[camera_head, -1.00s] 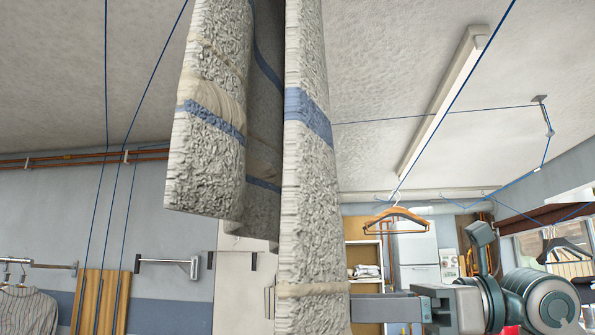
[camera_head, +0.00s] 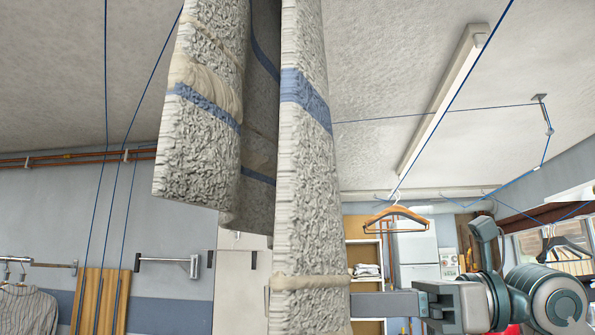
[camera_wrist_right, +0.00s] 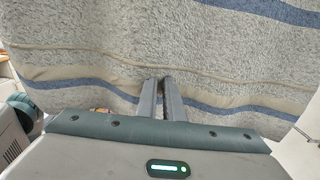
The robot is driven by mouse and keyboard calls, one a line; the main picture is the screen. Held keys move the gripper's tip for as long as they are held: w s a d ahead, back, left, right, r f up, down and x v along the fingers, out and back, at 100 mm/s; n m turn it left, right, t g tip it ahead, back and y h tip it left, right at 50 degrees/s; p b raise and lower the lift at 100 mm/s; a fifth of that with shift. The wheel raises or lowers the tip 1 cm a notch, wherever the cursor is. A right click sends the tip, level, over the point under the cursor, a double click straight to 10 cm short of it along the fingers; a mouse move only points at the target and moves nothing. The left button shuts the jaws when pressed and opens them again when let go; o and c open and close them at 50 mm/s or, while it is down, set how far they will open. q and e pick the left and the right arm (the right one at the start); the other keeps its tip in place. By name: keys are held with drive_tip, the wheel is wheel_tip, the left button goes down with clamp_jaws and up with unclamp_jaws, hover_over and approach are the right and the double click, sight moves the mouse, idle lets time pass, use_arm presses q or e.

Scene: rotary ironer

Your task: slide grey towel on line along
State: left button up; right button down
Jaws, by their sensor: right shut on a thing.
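The grey towel (camera_head: 305,170), with blue and beige stripes, hangs from above in front of the head camera. Its top, where it meets a line, is out of view. My right gripper (camera_head: 365,307) reaches in from the right at the towel's lower right edge. In the right wrist view the towel (camera_wrist_right: 215,55) spreads across the picture, and the fingers of my right gripper (camera_wrist_right: 160,82) are close together with their tips at the towel. It is shut on the towel. My left gripper is not in view.
A blue line (camera_head: 455,82) runs up to the right. A wooden hanger (camera_head: 397,214) hangs beyond, right of the towel. Dark hangers (camera_head: 563,245) hang at the far right. A striped shirt (camera_head: 30,308) hangs at the lower left.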

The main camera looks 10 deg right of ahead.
sight(296, 321)
drive_tip(key=shift+s+a+b, duration=0.2)
drive_tip(key=shift+s, duration=0.55)
drive_tip(key=shift+s+a+b, duration=0.25)
drive_tip(key=shift+s, duration=0.55)
drive_tip(key=shift+s+a+b, duration=0.2)
drive_tip(key=shift+s, duration=0.55)
drive_tip(key=shift+s, duration=0.1)
drive_tip(key=shift+s+a+b, duration=0.3)
drive_tip(key=shift+s, duration=0.65)
drive_tip(key=shift+s+a+b, duration=0.25)
drive_tip(key=shift+s, duration=0.65)
drive_tip(key=shift+s+a+b, duration=0.3)
drive_tip(key=shift+s, duration=0.65)
drive_tip(key=shift+s, duration=0.1)
drive_tip(key=shift+s+b, duration=0.3)
drive_tip(key=shift+s, duration=0.15)
